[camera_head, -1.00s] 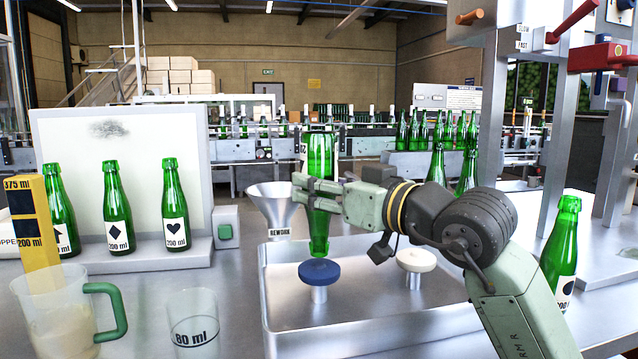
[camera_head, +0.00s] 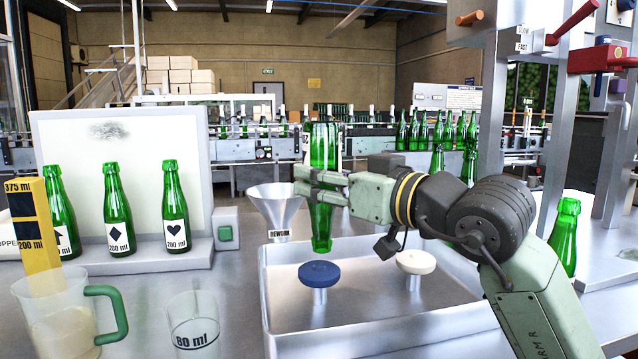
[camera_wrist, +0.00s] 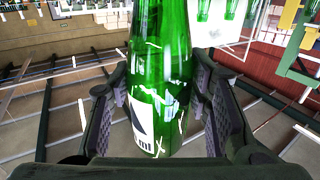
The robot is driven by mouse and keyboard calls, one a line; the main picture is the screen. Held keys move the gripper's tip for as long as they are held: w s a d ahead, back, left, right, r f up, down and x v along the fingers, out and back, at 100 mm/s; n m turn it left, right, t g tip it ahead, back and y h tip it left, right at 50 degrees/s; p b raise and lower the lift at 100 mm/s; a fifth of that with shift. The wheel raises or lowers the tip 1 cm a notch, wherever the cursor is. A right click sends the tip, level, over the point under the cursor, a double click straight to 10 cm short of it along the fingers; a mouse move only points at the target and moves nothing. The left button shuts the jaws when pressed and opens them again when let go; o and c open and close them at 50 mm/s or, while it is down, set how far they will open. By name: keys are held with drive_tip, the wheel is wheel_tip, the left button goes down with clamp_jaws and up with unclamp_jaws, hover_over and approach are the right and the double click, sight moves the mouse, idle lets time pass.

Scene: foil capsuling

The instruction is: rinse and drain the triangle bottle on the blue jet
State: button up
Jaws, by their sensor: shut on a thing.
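My gripper (camera_head: 322,185) is shut around a green glass bottle (camera_head: 324,150), which it holds upside down with the neck pointing down. The bottle's mouth is just above the blue jet (camera_head: 319,271) and apart from it, with a small gap. In the wrist view the bottle (camera_wrist: 158,60) stands between my two finger pads. Its white label (camera_wrist: 145,122) shows part of a dark shape that looks like a triangle. The blue jet is a round blue disc on a short post in a metal sink tray (camera_head: 385,322).
A white jet (camera_head: 416,262) stands to the right in the same tray. A metal funnel (camera_head: 275,205) is behind the tray. Several green bottles (camera_head: 117,210) stand at the left. A jug (camera_head: 62,310) and an 80 ml cup (camera_head: 193,325) stand at front left. Another bottle (camera_head: 563,240) is at right.

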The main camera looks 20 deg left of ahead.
sight(318, 153)
drive_tip(key=shift+s+d+r+p, duration=0.2)
drive_tip(key=shift+s+d+r, duration=0.2)
drive_tip(key=shift+s+r, duration=0.25)
drive_tip(key=shift+s+d+r+p, duration=0.2)
drive_tip(key=shift+s+d+r, duration=0.2)
drive_tip(key=shift+r, duration=0.3)
drive_tip(key=shift+s+d+r+p, duration=0.2)
drive_tip(key=shift+s+d+r, duration=0.15)
drive_tip(key=shift+s+r, duration=0.3)
